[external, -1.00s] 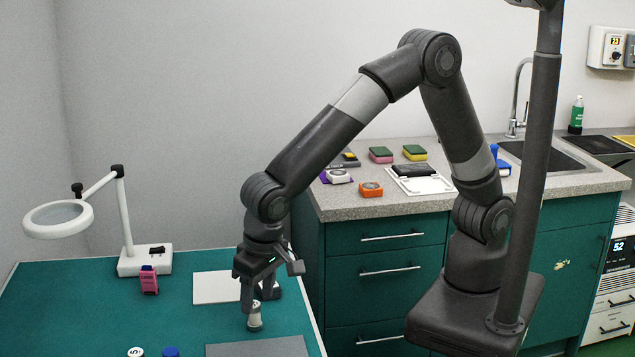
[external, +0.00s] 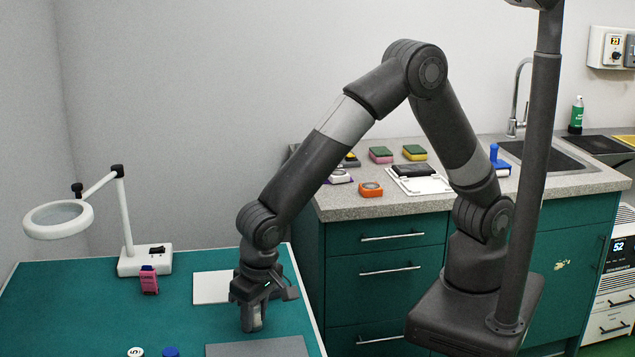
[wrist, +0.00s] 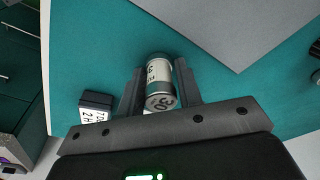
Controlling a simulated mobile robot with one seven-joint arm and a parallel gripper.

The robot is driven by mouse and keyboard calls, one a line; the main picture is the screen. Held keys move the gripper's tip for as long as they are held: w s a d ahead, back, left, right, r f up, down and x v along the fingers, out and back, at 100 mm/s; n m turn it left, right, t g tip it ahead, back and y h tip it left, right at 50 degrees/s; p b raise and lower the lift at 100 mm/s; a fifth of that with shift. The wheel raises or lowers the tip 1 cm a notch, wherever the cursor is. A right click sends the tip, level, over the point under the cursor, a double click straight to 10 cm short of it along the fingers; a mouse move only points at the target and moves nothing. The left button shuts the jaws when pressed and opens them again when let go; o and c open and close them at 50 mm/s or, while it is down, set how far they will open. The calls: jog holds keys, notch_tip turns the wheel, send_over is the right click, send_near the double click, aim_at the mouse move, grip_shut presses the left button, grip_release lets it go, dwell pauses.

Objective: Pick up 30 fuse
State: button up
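In the external view my gripper (external: 252,327) points down at the table, and the fuse (external: 257,320) is mostly hidden behind the fingers.
A dark block with a white label (wrist: 96,107) stands close to the left finger. A grey mat (external: 258,348) lies in front and a white sheet (external: 210,288) behind. A pink object (external: 149,281), a magnifier lamp (external: 130,262) and two round caps (external: 170,352) are further left.

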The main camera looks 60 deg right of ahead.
jog(key=c, duration=0.6)
